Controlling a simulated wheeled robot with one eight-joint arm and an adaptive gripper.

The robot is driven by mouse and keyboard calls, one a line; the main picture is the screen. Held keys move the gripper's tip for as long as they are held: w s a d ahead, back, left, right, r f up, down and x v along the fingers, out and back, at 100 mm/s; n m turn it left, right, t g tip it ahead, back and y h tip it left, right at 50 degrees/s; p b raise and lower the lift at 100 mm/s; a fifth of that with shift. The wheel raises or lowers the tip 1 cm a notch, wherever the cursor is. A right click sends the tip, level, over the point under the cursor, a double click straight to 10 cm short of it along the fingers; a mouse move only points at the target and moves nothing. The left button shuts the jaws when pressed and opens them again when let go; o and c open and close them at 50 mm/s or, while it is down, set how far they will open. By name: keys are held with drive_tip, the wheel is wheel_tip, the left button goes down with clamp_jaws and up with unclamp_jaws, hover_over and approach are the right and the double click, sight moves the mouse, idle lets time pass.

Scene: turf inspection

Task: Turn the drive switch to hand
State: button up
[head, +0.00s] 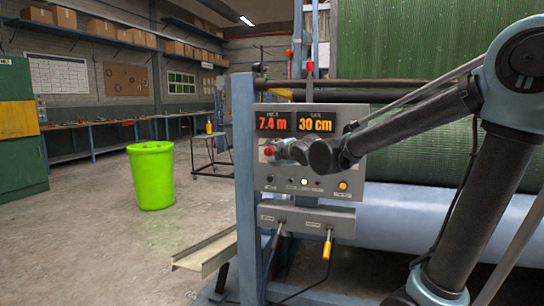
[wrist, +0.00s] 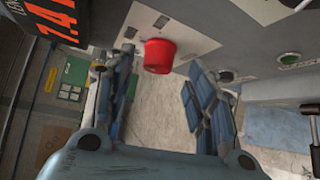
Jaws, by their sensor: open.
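The grey control panel (head: 330,172) stands at the centre of the head view. A black knob (head: 270,178), possibly the drive switch, sits low on its left; its label is unreadable. A black knob (wrist: 226,76) also shows in the wrist view, partly behind the right finger. My gripper (head: 284,150) is in front of the panel's upper left, mostly hidden by my own wrist. In the wrist view my gripper (wrist: 160,66) is open and empty, its fingers on either side of a red mushroom button (wrist: 158,56). Contact cannot be told.
Red displays (head: 292,124) show 7.4 m and 30 cm. A lower box (head: 306,219) carries levers, one with a yellow handle (head: 327,248). A green roll (head: 400,60) stands behind. A lime bin (head: 152,176) stands on open floor at left.

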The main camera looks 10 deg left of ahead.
drive_tip(key=v, duration=0.9)
drive_tip(key=shift+d, duration=0.3)
drive_tip(key=shift+w, duration=0.1)
drive_tip(key=s+d+f+m+g+h, duration=0.2)
drive_tip(key=d+f+m+h, duration=0.2)
drive_tip(key=d+f+m, duration=0.7)
drive_tip(key=s+d+f+m+g+h, duration=0.15)
drive_tip(key=d+f+m+h, duration=0.35)
drive_tip(key=d, duration=0.9)
drive_tip(key=s+d+f+m+g, duration=0.3)
drive_tip(key=s+d+f+m, duration=0.2)
drive_tip(key=s, duration=0.4)
drive_tip(key=s+d+f+m+g, duration=0.3)
drive_tip(key=s+d+f+m, duration=0.3)
drive_tip(key=s+f, duration=0.3)
drive_tip(key=shift+s+d+f+m+h, duration=0.2)
drive_tip(key=shift+s+f+m+h, duration=0.2)
drive_tip(key=shift+s+m, duration=0.15)
drive_tip(key=shift+w+g, duration=0.15)
drive_tip(key=shift+g, duration=0.1)
